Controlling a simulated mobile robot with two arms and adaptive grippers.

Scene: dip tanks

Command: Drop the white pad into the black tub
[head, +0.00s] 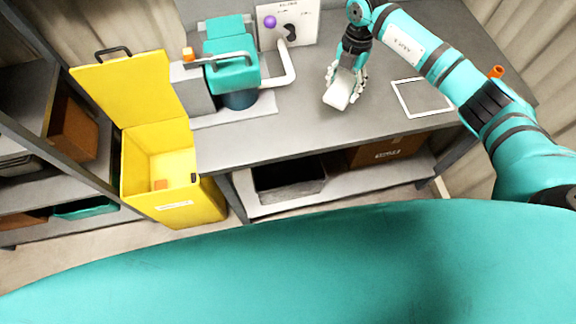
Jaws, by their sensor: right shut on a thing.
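My right gripper (346,80) is over the grey bench and is shut on the white pad (337,97). The pad hangs below the fingers, with its lower end near the bench top; I cannot tell whether it touches. The black tub (290,194) sits on the light shelf under the bench, below and left of the gripper. The bench top hides part of its far side, and its inside looks dark. My left gripper is not in view.
A white square outline (421,98) marks the grey bench (300,126). A teal tank machine (230,62) with a white pipe stands left. A yellow bin (172,205) with its lid up stands beside the bench. A cardboard box (388,150) is right of the tub.

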